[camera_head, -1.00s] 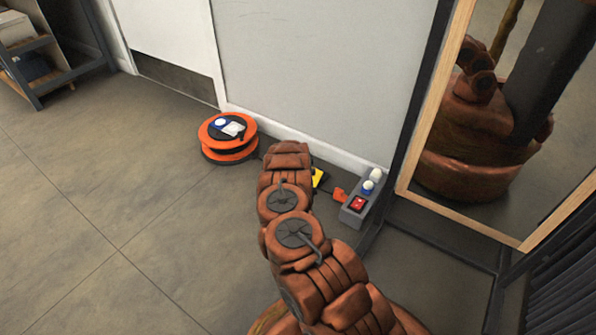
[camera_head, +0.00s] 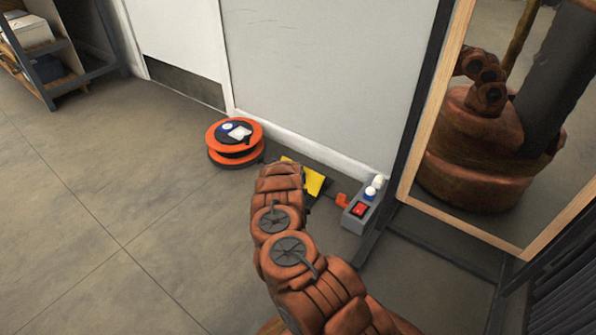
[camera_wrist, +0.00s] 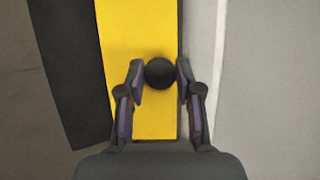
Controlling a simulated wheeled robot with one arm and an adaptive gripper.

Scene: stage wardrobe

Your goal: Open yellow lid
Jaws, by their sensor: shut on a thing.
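The yellow lid (camera_wrist: 137,40) fills the middle of the wrist view as a long flat panel with a dark round knob (camera_wrist: 160,73) near its right edge. My gripper (camera_wrist: 159,75) has its two fingers on either side of the knob and is shut on it. In the head view the yellow lid (camera_head: 314,183) shows partly, low by the wall, behind my arm. My arm hides the gripper, the knob and much of the lid there. A dark strip (camera_wrist: 72,70) lies along the lid's left side in the wrist view.
An orange cable reel (camera_head: 235,142) stands on the floor to the left. A grey box with a red switch and white knobs (camera_head: 361,211) stands to the right, beside a framed mirror (camera_head: 408,185).

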